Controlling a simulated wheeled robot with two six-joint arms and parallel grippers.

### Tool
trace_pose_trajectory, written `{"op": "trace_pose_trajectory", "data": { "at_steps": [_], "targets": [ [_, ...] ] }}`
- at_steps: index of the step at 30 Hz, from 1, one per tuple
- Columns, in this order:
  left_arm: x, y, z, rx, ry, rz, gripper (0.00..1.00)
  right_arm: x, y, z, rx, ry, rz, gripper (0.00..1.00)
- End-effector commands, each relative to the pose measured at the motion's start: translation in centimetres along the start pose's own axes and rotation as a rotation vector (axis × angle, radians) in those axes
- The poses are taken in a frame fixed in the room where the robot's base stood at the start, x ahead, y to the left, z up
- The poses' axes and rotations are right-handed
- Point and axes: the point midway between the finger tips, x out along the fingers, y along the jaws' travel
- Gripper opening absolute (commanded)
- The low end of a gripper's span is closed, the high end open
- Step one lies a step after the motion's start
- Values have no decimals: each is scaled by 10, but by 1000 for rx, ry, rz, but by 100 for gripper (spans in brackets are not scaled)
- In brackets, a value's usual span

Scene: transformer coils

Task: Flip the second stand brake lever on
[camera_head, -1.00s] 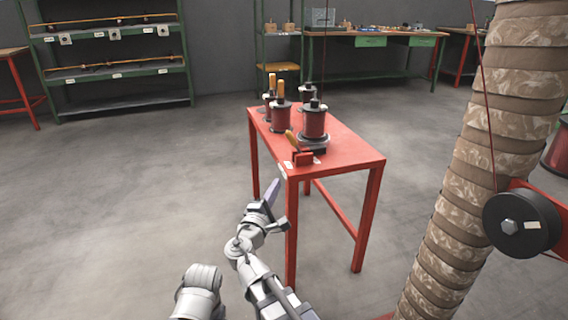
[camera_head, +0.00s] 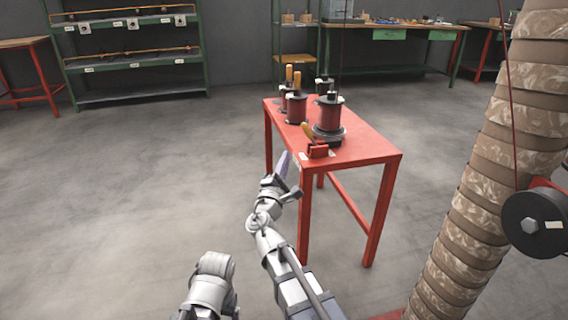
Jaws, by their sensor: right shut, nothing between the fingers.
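The red table (camera_head: 372,148) carries several dark red coils on stands. A brake lever with a tilted yellow-brown handle (camera_head: 308,132) and a red base (camera_head: 318,150) sits at the table's near left corner, in front of the nearest coil (camera_head: 330,113). Two more orange handles (camera_head: 297,79) stand upright at the farther coils. My right gripper (camera_head: 286,157) is shut and empty, pointing up just left of the table's near corner, apart from the lever. My left arm shows at the bottom, but its gripper is not seen.
A large ribbed brown column (camera_head: 490,190) and a black spool (camera_head: 535,224) stand at the right. Green shelves (camera_head: 135,88) and a workbench (camera_head: 400,33) line the back wall. The floor left of the table is clear.

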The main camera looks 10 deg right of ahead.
Motion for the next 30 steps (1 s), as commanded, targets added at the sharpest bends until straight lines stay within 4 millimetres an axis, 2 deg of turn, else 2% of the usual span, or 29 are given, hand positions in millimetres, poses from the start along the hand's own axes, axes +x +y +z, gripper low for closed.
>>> {"op": "trace_pose_trajectory", "data": {
  "at_steps": [1, 3, 7, 9, 16, 30],
  "targets": [
    [-6, -1, 0, 0, 0, 0, 82, 16, 3, 0, -2, -3, -1, 0],
    [-10, -1, 1, 0, -1, 0, 82, 30, 3, -1, -2, -2, 0, 0],
    [-16, -2, 1, 0, -1, 0, 82, 54, 2, 0, 0, -2, -1, 0],
    [-23, -2, 2, 0, -2, 0, 82, 60, 3, 11, -2, -3, -1, 0],
    [-32, -3, 2, 0, -2, 0, 82, 74, 1, 26, -1, -2, 0, 0],
    [-33, -3, 2, 0, -2, 0, 82, 77, 0, 28, 0, 0, 0, 0]
  ]
}}
